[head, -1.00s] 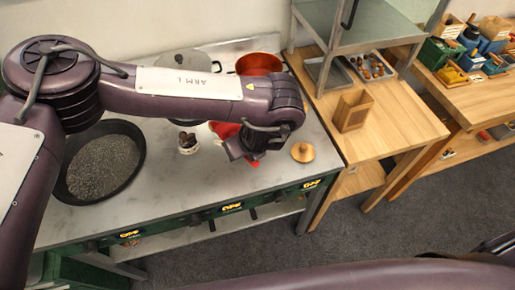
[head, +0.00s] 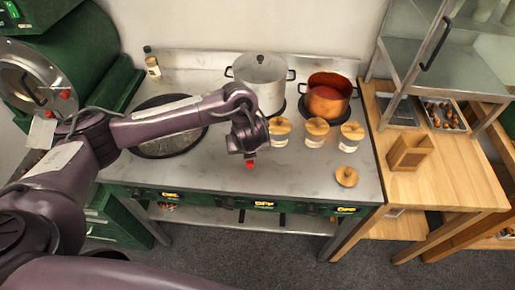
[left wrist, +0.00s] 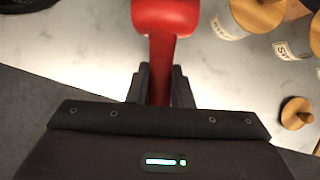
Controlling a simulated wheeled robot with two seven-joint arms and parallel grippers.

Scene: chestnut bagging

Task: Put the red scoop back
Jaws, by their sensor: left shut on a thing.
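My left gripper (left wrist: 160,85) is shut on the handle of the red scoop (left wrist: 166,18). In the left wrist view, the handle runs between the two fingers and the scoop's bowl is cut off by the top edge. In the head view, the left gripper (head: 249,152) is over the front middle of the steel counter. Only a small red part of the scoop (head: 250,164) shows below it there; the rest is hidden. I cannot tell whether the scoop touches the counter. My right gripper is not in view.
Jars with wooden lids (head: 316,129) stand right of the left gripper, and a loose wooden lid (head: 347,176) lies near the counter's front. A steel pot (head: 262,88) and a copper pot (head: 328,95) stand behind. A wide black pan (head: 155,152) is partly behind my arm.

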